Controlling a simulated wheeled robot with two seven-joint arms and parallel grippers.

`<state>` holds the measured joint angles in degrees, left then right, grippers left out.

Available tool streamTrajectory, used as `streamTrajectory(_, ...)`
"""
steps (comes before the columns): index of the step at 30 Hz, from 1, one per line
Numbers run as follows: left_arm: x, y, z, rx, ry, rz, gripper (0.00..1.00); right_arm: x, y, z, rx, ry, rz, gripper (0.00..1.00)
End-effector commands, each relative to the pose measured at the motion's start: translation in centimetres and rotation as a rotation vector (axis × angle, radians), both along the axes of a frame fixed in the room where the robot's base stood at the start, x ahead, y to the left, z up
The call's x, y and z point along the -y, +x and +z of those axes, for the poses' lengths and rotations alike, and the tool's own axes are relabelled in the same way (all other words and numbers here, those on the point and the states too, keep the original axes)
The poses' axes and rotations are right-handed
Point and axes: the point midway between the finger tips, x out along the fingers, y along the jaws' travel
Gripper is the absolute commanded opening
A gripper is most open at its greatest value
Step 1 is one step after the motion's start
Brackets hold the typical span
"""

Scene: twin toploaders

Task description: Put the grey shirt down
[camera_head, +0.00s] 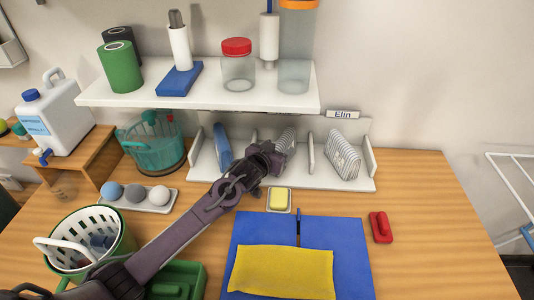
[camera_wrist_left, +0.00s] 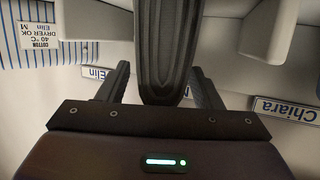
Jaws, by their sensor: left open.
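My left gripper (camera_head: 278,162) reaches into the white divided rack (camera_head: 210,178) at the back of the table. In the left wrist view the gripper (camera_wrist_left: 160,92) is open, its two dark fingers apart. A dark grey folded cloth, seemingly the grey shirt (camera_wrist_left: 168,40), stands on edge between the fingers, with gaps showing on both sides. In the head view I cannot make out the grey shirt; the gripper covers that spot. My right gripper is not in view.
The rack also holds a blue folded shirt (camera_head: 221,145) and striped shirts (camera_head: 343,160) between dividers. A shelf (camera_head: 210,97) hangs above. A yellow cloth (camera_head: 283,272) lies on a blue board (camera_head: 350,250). A yellow block (camera_head: 279,199) sits just before the rack. A basket (camera_head: 120,240) stands left.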

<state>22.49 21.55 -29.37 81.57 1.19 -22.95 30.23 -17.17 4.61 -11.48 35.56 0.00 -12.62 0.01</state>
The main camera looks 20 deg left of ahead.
Motion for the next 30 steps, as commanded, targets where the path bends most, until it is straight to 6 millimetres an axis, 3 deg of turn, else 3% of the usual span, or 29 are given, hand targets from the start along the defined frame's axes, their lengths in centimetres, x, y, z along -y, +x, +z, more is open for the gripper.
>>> streamTrajectory(1, -0.2, -0.9, 1.0, -0.002, 0.000, 0.000, 0.59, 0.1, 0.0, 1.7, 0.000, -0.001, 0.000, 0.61)
streamTrajectory(3, -0.4, -2.1, 1.5, -0.004, 0.000, -0.001, 0.59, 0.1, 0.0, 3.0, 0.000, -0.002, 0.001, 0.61)
streamTrajectory(13, -1.5, -7.6, 3.1, -0.003, 0.000, -0.001, 0.59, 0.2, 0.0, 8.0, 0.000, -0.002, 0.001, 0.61)
streamTrajectory(21, -1.9, -9.7, 3.4, 0.000, 0.000, 0.000, 0.59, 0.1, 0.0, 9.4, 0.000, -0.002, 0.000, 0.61)
streamTrajectory(30, -1.9, -9.8, 3.2, 0.000, 0.000, 0.000, 0.59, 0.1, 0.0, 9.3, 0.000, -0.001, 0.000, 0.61)
